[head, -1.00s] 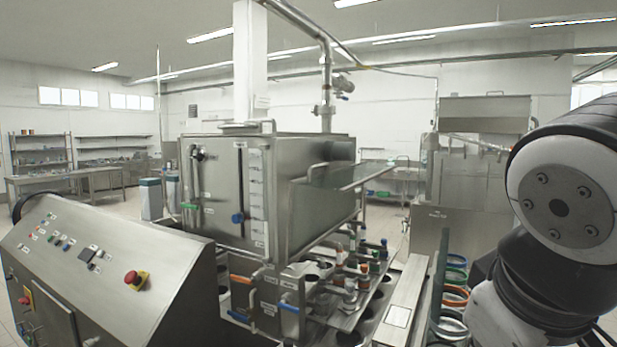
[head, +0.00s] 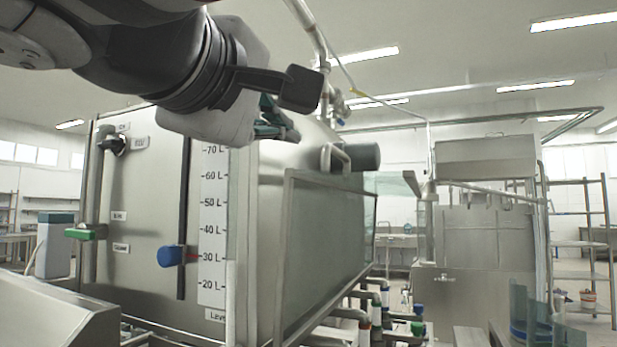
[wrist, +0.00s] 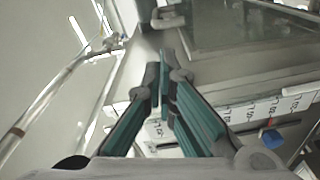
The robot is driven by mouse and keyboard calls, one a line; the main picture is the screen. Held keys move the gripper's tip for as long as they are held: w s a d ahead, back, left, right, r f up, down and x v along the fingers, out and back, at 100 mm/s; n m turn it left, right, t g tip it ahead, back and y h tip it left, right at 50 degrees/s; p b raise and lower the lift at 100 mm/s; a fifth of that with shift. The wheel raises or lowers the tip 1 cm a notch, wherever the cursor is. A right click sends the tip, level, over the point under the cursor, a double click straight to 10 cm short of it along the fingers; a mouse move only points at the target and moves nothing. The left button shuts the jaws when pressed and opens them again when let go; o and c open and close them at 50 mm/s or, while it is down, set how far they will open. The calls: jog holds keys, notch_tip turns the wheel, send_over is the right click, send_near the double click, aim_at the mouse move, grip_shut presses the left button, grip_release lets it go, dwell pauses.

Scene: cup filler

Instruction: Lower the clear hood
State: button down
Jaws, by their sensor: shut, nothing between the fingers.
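The clear hood (head: 340,195) is a framed, see-through panel on the right side of the steel tank (head: 150,190). It appears to slope or hang along that side, but its exact angle is hard to tell. It also shows in the wrist view (wrist: 240,25), at the top right. My arm hides part of the tank's top.
The tank's front has a level scale (head: 212,230), a blue slider (head: 171,256) and a green valve handle (head: 86,233). Pipes with coloured caps (head: 385,310) are below the hood. A steel control desk (head: 50,315) is at the lower left.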

jog(key=x, duration=1)
jog(key=shift+w+a+r, duration=0.1)
jog(key=shift+a+r, duration=0.2)
jog(key=shift+d, duration=0.1)
